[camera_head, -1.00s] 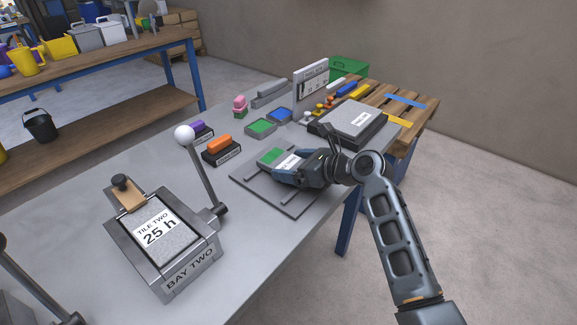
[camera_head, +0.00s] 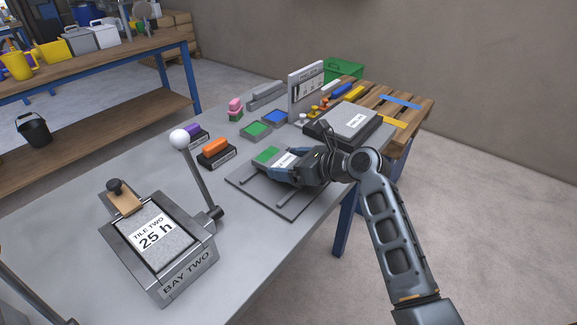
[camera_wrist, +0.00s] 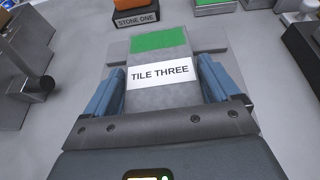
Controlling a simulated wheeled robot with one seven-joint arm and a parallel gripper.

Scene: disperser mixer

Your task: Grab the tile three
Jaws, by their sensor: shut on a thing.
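Tile three is a grey block with a green patch and a white label reading "TILE THREE". In the wrist view tile three (camera_wrist: 160,72) lies between the two blue fingers of my gripper (camera_wrist: 165,90). My gripper is shut on the tile's sides. The tile is at a dark grey plate (camera_head: 285,204) with raised rails. I cannot tell whether it touches the plate.
Bay two (camera_head: 160,245) holds tile two at the front left, with a white-knobbed lever (camera_head: 199,175) beside it. An orange-topped stone block (camera_head: 216,151) and green and blue pads stand behind. A dark machine with a grey slab (camera_head: 349,121) stands to the right.

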